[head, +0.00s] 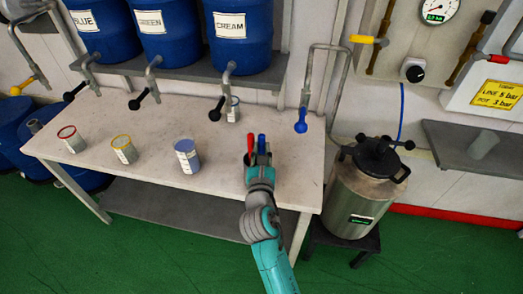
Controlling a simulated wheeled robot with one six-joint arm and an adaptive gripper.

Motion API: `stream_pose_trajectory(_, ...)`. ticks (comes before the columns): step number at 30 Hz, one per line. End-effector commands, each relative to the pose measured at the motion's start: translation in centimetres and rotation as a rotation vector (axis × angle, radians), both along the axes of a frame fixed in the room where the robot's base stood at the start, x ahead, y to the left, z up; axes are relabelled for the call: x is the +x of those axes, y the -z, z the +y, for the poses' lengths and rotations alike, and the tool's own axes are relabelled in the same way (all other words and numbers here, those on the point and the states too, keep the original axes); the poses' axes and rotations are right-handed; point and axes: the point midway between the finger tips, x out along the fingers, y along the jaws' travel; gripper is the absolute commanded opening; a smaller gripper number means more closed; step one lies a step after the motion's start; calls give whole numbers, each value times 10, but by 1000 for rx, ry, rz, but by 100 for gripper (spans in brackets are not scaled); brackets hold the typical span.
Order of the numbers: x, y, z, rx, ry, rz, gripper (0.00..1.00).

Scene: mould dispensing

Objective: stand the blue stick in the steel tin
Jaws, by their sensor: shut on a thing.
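My gripper (259,158) is over the right part of the white bench, shut on the blue stick (262,143), whose upper end shows above the jaws. A red stick (250,143) stands upright just left of the blue one. The lower ends of both sticks and whatever is under them are hidden by my gripper. A plain grey tin (233,110), which looks like the steel tin, stands at the back of the bench under the cream drum's tap, behind and left of my gripper. Its inside is hard to make out.
Three other tins stand on the bench (215,178): red-rimmed (70,139), yellow-rimmed (124,149) and blue-topped (188,156). A steel pressure pot (358,195) stands right of the bench.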

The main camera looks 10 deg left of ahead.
Motion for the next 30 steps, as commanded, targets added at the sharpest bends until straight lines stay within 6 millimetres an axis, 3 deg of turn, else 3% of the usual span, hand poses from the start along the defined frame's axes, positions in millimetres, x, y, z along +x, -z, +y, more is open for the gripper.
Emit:
stream_pose_trajectory(4, 0, 3, 0, 0, 0, 0, 0)
stream_pose_trajectory(5, 0, 2, 0, 0, 0, -1, 28)
stream_pose_trajectory(6, 0, 2, 0, 0, 0, -1, 31)
stream_pose_trajectory(17, -1, -1, 0, 0, 0, -1, 31)
stream_pose_trajectory(23, -29, 0, -4, 0, -1, 0, 31)
stream_pose_trajectory(30, -77, 0, -12, -1, -2, 1, 31)
